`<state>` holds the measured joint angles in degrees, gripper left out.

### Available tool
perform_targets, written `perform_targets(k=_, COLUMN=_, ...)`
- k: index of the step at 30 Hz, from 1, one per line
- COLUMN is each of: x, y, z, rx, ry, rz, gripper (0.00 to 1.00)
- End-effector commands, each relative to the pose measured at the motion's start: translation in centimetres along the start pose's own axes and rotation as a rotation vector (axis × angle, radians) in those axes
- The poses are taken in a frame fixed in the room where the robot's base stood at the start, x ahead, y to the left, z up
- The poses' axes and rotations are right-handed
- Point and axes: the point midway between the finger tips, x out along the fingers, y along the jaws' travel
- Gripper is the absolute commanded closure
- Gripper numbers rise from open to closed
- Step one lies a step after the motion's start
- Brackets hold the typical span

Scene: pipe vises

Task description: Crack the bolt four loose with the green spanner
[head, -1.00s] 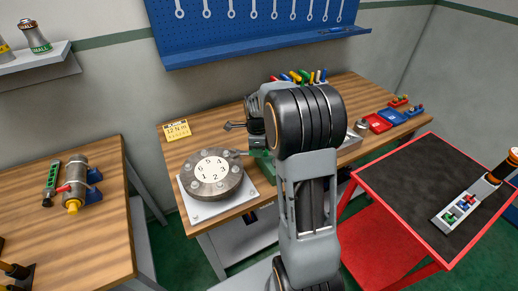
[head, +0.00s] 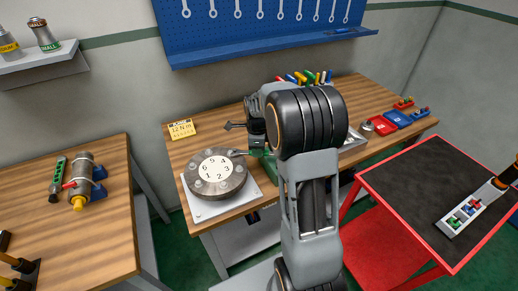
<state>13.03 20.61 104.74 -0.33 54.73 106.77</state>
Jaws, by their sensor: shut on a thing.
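A round grey flange (head: 216,192) with a white disc numbered one to six lies on a pale square plate at the bench's left front. Bolt heads ring the disc; the one by the number four sits at its upper right. A grey tip (head: 238,153) reaches the flange rim there, but I cannot tell whether it is seated on bolt four. A green part (head: 265,162), apparently the green spanner, shows right of the tip, partly hidden by my arm. My gripper (head: 261,146) is over it, apparently shut on the spanner; its fingertips are mostly hidden.
A yellow torque card (head: 182,129) lies behind the flange. Coloured handles (head: 305,77), a grey tray (head: 352,143) and red and blue bins (head: 397,119) are to the right. A red cart (head: 425,180) stands at right, a second bench (head: 110,225) at left.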

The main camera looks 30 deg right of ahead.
Motion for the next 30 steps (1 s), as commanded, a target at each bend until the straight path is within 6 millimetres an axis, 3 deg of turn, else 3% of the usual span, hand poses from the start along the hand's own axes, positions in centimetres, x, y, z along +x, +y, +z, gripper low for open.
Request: perform_targets(k=30, x=0.0, y=-0.1, z=1.2, rx=-0.012, ry=0.000, rz=0.000, gripper=1.00)
